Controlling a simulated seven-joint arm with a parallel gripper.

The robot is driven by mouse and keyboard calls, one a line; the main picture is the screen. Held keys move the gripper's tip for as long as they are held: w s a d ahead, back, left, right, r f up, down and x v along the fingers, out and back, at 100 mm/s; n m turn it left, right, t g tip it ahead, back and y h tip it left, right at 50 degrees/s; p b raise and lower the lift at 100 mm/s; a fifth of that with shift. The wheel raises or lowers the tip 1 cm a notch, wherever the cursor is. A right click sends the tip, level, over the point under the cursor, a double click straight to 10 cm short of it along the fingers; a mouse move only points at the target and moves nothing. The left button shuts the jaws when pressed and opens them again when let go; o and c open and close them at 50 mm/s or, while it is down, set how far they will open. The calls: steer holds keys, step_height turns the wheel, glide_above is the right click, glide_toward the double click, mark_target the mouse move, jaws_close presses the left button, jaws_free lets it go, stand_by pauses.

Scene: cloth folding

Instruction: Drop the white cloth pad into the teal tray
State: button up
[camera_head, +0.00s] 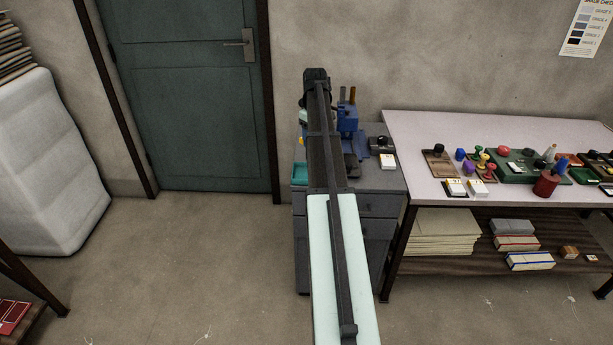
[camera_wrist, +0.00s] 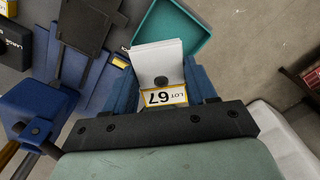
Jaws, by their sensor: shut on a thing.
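The white cloth pad (camera_wrist: 152,58) is between the blue fingers of my gripper (camera_wrist: 160,88) in the wrist view. It looks flat and layered, with a dark round spot and a yellow-edged label reading LOT 67. My gripper is shut on it. The teal tray (camera_wrist: 172,24) shows just beyond the pad, which overlaps the tray's near edge in this view; the height between them cannot be told. In the head view the tray (camera_head: 299,174) is on the left edge of the grey cabinet top, left of my arm. My arm hides the pad and fingers there.
The grey cabinet (camera_head: 378,186) also bears a blue stand (camera_head: 347,118) with upright handles and a black stamp block (camera_head: 381,145), right of my arm. A pale table (camera_head: 420,135) with stamps stands farther right. Floor left of the cabinet is clear.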

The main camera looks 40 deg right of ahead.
step_height(320, 180, down, 5)
steer(key=shift+f, duration=0.2)
stand_by(0.4)
steer(key=o, duration=1.1)
step_height(320, 180, up, 14)
steer(key=shift+f, duration=0.1)
stand_by(0.5)
